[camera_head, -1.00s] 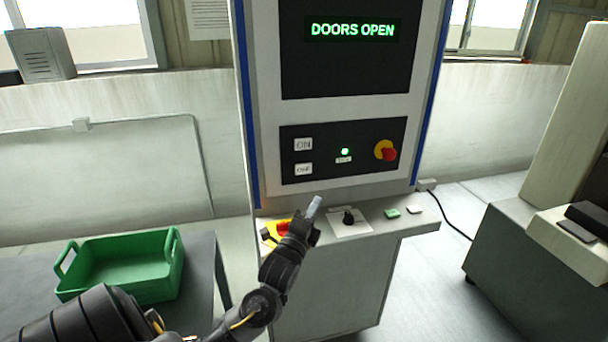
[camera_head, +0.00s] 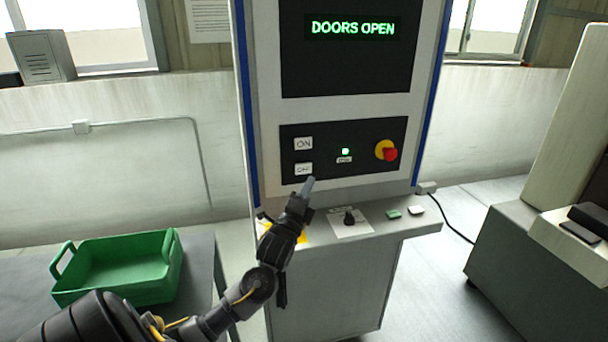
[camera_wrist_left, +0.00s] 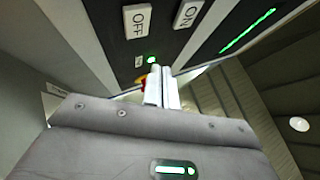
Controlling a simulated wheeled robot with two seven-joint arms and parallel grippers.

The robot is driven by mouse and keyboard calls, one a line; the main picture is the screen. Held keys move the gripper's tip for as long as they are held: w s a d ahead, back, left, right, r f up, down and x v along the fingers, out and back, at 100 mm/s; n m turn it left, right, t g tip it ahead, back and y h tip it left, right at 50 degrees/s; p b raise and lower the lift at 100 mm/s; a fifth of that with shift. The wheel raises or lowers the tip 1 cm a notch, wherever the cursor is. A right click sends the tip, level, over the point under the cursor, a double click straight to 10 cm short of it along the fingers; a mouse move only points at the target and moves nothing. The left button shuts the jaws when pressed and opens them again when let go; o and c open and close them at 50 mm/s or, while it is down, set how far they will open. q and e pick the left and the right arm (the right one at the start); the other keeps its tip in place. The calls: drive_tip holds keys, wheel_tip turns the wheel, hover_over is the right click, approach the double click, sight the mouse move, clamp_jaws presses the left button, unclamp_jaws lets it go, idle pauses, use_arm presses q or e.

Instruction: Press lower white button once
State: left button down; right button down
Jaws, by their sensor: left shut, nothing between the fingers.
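In the left wrist view the OFF button (camera_wrist_left: 137,20) and the ON button (camera_wrist_left: 188,14) lie beyond the shut fingertips (camera_wrist_left: 160,72), with clear space showing between. My right gripper is not in view.
A red knob on yellow (camera_head: 387,151) and a green light (camera_head: 345,151) are on the same panel. A green crate (camera_head: 120,268) stands at left.

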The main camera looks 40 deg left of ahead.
sight(308, 165)
use_arm(q)
drive_tip(key=shift+w+a+b, duration=0.2)
drive_tip(key=shift+w+a, duration=0.45)
drive_tip(key=shift+a, duration=0.3)
drive_tip(key=shift+w+a+b, duration=0.2)
drive_tip(key=shift+w+a, duration=0.4)
drive_tip(key=shift+a, duration=0.3)
drive_tip(key=shift+w+a, duration=0.1)
drive_tip(key=shift+a, duration=0.05)
idle(0.7)
drive_tip(key=shift+w+a, duration=0.2)
drive_tip(key=shift+w+a, duration=0.2)
drive_tip(key=shift+a, duration=0.1)
idle(0.7)
drive_tip(key=shift+r, duration=0.1)
drive_tip(key=shift+s+d+p, duration=0.35)
drive_tip(key=shift+s+d, duration=0.15)
drive_tip(key=shift+d, duration=0.15)
